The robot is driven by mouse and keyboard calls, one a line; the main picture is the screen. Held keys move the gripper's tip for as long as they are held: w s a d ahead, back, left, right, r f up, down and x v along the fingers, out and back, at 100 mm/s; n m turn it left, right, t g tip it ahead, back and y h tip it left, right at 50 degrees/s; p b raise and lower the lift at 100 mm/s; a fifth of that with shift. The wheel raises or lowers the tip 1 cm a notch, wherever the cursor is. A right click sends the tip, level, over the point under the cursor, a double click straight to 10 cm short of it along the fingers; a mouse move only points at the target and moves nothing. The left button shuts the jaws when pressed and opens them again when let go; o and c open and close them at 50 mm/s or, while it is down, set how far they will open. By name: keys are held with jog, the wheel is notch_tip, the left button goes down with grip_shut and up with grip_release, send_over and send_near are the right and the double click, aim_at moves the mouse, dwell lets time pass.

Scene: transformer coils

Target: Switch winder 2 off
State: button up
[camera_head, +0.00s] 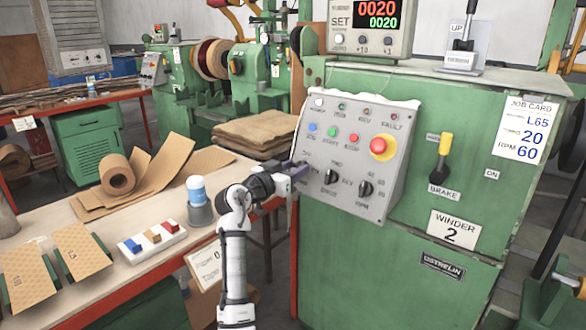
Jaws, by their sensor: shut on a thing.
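Winder 2 is the green machine, with a white "WINDER 2" plate (453,230) on its front. Its sloping grey control panel (345,205) carries lamps along the top, a row of coloured buttons and a red mushroom button (382,147) on yellow. Below are a middle black knob (331,176) and a right black knob (365,188). My gripper (299,171) is at the panel's lower left, shut on the left knob there. The gripper hides most of that knob, so I cannot read its setting. The counter (364,27) on top reads 0020 over 0020, lit.
A yellow-handled brake lever (441,157) stands right of the panel, and an UP lever (462,45) is on the machine top. The bench (150,262) at left holds paper rolls, a blue-capped container (197,190) and a tray of coloured blocks (152,240).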

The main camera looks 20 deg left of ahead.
jog(key=n+y+p, duration=0.1)
jog(key=n+p, duration=0.1)
jog(key=n+y+p, duration=0.1)
jog(key=n+p, duration=0.3)
jog(key=shift+d+r+n+y, duration=0.25)
jog(key=shift+r+n+y, duration=0.05)
jog(key=shift+r+y, duration=0.1)
jog(key=n+y+p, duration=0.1)
jog(key=n+p, duration=0.2)
jog(key=p, duration=0.1)
jog(key=n+y+p, duration=0.1)
jog(key=n+p, duration=0.2)
jog(key=p, duration=0.2)
jog(key=shift+d+r+n+g, duration=0.1)
jog(key=shift+r+n+g, duration=0.05)
jog(key=shift+n+g, duration=0.2)
jog(key=n+g+y+p, duration=0.1)
jog(key=n+p, duration=0.2)
jog(key=p, duration=0.2)
jog(key=shift+n+y, duration=0.25)
jog(key=shift+y, duration=0.05)
jog(key=shift+f+n+g+p, duration=0.25)
jog(key=shift+n+g+p, duration=0.4)
jog(key=shift+n+p, duration=0.85)
jog(key=shift+n, duration=0.4)
jog(key=o, duration=1)
